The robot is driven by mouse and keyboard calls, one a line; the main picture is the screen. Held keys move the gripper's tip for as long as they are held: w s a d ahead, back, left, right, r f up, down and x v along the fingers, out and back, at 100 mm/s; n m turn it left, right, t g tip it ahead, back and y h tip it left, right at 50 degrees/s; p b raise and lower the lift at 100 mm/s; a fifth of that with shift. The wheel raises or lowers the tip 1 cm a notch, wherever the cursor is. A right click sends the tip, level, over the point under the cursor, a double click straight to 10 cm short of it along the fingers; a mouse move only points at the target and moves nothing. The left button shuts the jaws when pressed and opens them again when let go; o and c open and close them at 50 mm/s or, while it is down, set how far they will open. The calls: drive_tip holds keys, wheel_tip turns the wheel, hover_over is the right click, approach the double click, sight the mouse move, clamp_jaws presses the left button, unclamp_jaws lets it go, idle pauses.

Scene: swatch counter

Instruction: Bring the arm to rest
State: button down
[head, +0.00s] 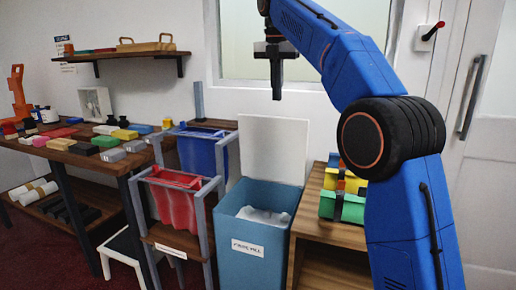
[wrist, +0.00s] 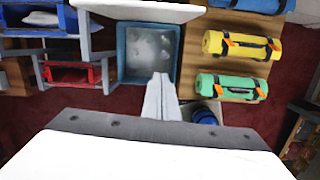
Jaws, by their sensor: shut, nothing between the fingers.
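My blue arm rises on the right of the head view, bends at a black joint and reaches up and left. My gripper (head: 276,93) hangs pointing down in front of the window, above the blue bin. Its fingers are together with nothing between them. In the wrist view my gripper (wrist: 161,82) shows as shut grey fingers over the floor near the bin's edge.
A blue bin (head: 248,247) with a raised white lid stands below, beside racks holding red (head: 172,205) and blue fabric bins. A wooden shelf with rolled bundles (head: 341,206) stands right of it. A table of colored blocks (head: 103,141) is left. Air around the gripper is clear.

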drive_tip(key=s+d+f+m+t, duration=0.1)
drive_tip(key=s+d+f+m, duration=0.4)
drive_tip(key=s+d+m, duration=0.35)
drive_tip(key=s+d+f+m, duration=0.4)
drive_tip(key=s+d+m, duration=0.3)
drive_tip(key=s, duration=0.3)
drive_tip(key=s+d+f+m+t, duration=0.1)
drive_tip(key=s+d+f+m, duration=0.2)
drive_tip(key=s+f+m, duration=0.5)
drive_tip(key=s+d+f+m+t, duration=0.1)
drive_tip(key=s+d+f+m, duration=0.3)
drive_tip(key=s+f, duration=1.2)
wheel_tip(320, 180, down, 4)
drive_tip(key=m, duration=0.3)
drive_tip(key=shift+s+d+m+y, duration=0.3)
drive_tip(key=shift+m, duration=0.05)
